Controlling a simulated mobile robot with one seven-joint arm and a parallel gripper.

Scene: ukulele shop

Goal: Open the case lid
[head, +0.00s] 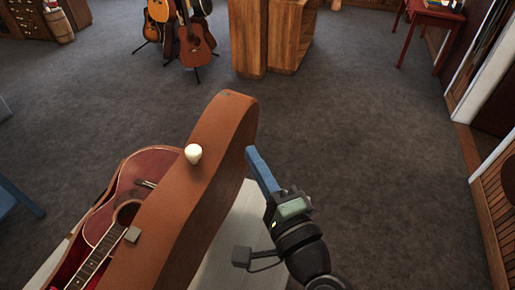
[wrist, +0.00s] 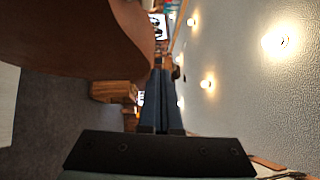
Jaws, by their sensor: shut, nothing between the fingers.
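The brown case lid (head: 205,185) stands raised, roughly on edge, in the head view. In the wrist view the lid (wrist: 75,35) fills the upper left beside my shut fingers (wrist: 158,75). Whether they touch it is unclear.
The case rests on a pale tabletop (head: 243,218), seen right of the lid. Guitars on stands (head: 193,42) and a wooden cabinet (head: 272,38) stand at the back. A red table (head: 432,20) is at the far right. Grey carpet between is clear.

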